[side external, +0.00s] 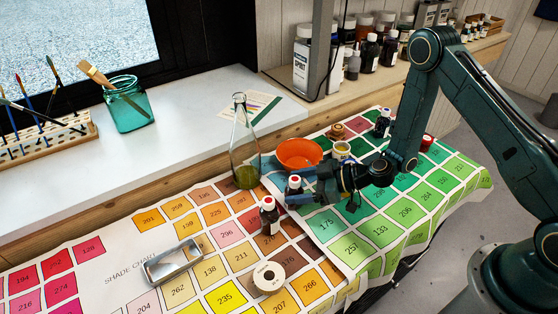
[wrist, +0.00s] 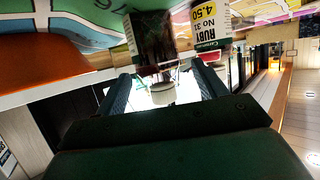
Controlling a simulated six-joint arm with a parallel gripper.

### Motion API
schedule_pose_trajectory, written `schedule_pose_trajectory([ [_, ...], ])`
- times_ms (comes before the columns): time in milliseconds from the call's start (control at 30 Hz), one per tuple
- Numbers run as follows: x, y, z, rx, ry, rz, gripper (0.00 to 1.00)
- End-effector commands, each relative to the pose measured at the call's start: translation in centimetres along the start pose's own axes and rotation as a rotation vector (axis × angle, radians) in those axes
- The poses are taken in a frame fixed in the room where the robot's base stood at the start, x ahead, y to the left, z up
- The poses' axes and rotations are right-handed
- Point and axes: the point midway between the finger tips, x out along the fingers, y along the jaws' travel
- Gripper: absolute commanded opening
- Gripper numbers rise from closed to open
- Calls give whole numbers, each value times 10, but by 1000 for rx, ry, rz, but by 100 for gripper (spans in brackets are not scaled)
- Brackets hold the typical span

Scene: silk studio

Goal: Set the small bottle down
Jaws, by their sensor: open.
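The small bottle (side external: 294,183) with a red-topped cap stands at the tips of my gripper (side external: 297,197), partly hidden by it in the side view. The fingers are apart, and I cannot tell whether either touches the bottle. My gripper is low over the shade chart (side external: 118,270). The bottle's base is hidden in the side view.
An orange bowl (side external: 299,154) sits close behind my gripper; a white-labelled jar (side external: 342,151) is beside it. A glass flask (side external: 245,160) and another dark bottle (side external: 269,216) stand to the left. A tape roll (side external: 268,278) and metal tin (side external: 172,262) lie in front.

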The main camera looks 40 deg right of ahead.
Motion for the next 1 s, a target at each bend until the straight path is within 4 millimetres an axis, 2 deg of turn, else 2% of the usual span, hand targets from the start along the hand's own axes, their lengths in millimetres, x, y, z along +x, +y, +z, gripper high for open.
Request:
schedule_pose_trajectory([
  [167, 7, 0, 17, 2, -2, 0, 71],
  [433, 33, -1, 16, -2, -2, -1, 71],
  [1000, 36, 0, 16, 0, -2, 0, 71],
])
